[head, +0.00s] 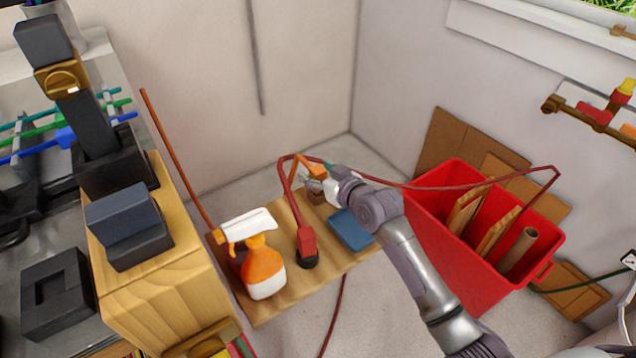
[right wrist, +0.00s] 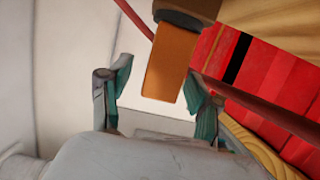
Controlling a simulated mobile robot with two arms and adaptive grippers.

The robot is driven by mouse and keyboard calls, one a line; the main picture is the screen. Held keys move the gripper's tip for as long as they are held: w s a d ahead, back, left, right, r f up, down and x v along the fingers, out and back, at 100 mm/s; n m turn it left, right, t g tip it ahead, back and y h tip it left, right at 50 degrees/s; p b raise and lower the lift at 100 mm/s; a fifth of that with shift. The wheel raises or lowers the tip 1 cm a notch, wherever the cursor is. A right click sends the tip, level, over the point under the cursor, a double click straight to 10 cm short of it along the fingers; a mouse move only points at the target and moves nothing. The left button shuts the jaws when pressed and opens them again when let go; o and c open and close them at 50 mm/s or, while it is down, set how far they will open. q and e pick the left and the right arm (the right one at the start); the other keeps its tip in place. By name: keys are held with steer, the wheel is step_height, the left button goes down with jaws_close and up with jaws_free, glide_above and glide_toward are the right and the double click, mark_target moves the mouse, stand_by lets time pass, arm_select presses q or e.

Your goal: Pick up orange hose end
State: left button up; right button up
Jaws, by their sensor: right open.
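The orange hose end (head: 303,166) shows in the head view above the back of the small wooden bench, beside the dark red hose loop. In the right wrist view the orange end (right wrist: 168,68) is a flat-sided orange piece below a brown part (right wrist: 188,18). My right gripper (head: 316,181) reaches it from the right in the head view and partly hides it. In the right wrist view my right gripper (right wrist: 163,97) is open, with one finger on each side of the orange end. I cannot tell whether either finger touches it. My left gripper is not in view.
The wooden bench (head: 270,300) holds an orange and white spray bottle (head: 262,268), a red nozzle (head: 307,243) and a blue block (head: 351,231). A red crate (head: 446,244) with wooden pieces stands at the right. The dark red hose (head: 470,184) passes over the crate.

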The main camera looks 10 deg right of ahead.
jaws_close()
steer(key=shift+r, duration=0.1)
steer(key=shift+r, duration=0.1)
